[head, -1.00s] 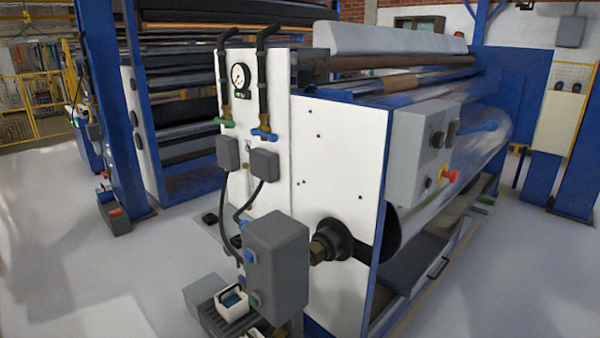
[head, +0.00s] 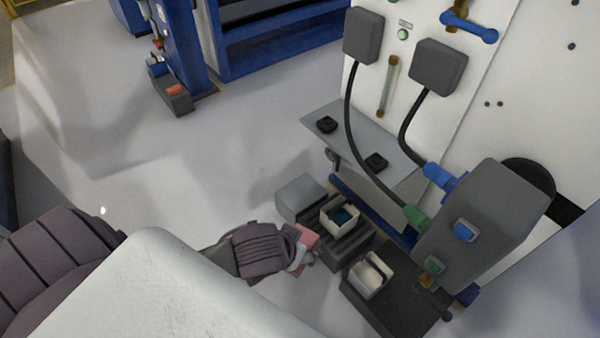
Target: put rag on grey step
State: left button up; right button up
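My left gripper (head: 302,256) reaches in from the lower left, low over the floor beside the machine's foot. A pinkish patch (head: 306,236), possibly the rag, shows at its fingertips. The fingers are small and partly covered, so I cannot tell whether they are closed on it. A plain grey block (head: 298,192), possibly the grey step, stands just beyond the gripper. A darker ribbed step (head: 352,250) adjoins it and bears an open white box (head: 341,221) with something blue inside. My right gripper is not in view.
A second white box (head: 370,276) stands on a dark base (head: 392,306) at the right. A grey control box (head: 485,225) and hanging cables overhang this area. A grey shelf (head: 352,138) juts from the white panel. Open floor lies left.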

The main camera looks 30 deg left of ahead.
aim_at(301, 192)
jog(key=i+j+z, duration=0.15)
jog(key=j, duration=0.55)
jog(key=i+j+z, duration=0.15)
jog(key=j, duration=0.55)
jog(key=i+j+z, duration=0.1)
jog(key=j, duration=0.6)
jog(key=i+j+z, duration=0.15)
jog(key=j, duration=0.6)
jog(key=k, duration=0.05)
